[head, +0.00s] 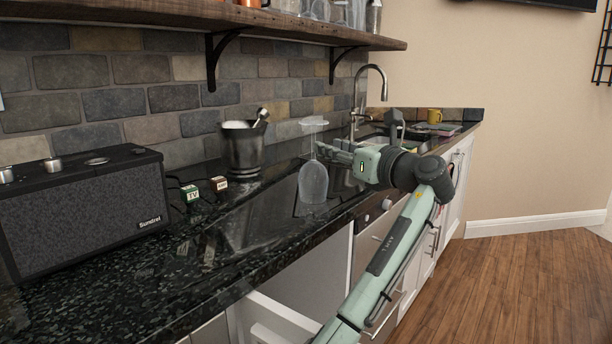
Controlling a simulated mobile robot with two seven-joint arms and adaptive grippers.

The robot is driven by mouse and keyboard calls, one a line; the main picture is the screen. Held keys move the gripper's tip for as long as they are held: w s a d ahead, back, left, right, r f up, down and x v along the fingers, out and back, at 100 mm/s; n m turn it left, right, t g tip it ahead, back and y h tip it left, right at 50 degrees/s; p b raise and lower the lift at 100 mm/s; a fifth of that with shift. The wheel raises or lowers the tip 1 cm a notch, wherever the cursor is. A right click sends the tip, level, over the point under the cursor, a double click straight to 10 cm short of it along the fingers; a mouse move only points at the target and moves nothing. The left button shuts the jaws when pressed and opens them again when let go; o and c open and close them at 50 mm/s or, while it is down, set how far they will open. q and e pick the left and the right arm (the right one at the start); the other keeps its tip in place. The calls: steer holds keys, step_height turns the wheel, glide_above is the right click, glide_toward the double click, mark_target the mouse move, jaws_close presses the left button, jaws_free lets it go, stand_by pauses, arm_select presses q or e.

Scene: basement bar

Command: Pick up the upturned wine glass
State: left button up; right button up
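The upturned wine glass (313,184) is clear, with its bowl down and its foot up. It stands out over the black counter in the middle of the head view and looks upright. I cannot tell whether its rim touches the counter. The fingertips overlap the stem in the picture. Whether they are closed on it is too small to tell.
A black ice bucket (243,152) with a scoop stands behind and left of the glass. Two small lettered cubes (190,194) and a large black speaker (85,205) are farther left. A tap (380,85) and sink are behind my gripper. A wooden shelf (230,18) hangs above.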

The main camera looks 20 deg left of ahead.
mark_target(313, 159)
arm_select(q)
steer(key=shift+x, duration=1.25)
steer(key=x, duration=0.5)
steer(key=shift+f, duration=0.2)
steer(key=shift+c, duration=0.4)
jaws_close()
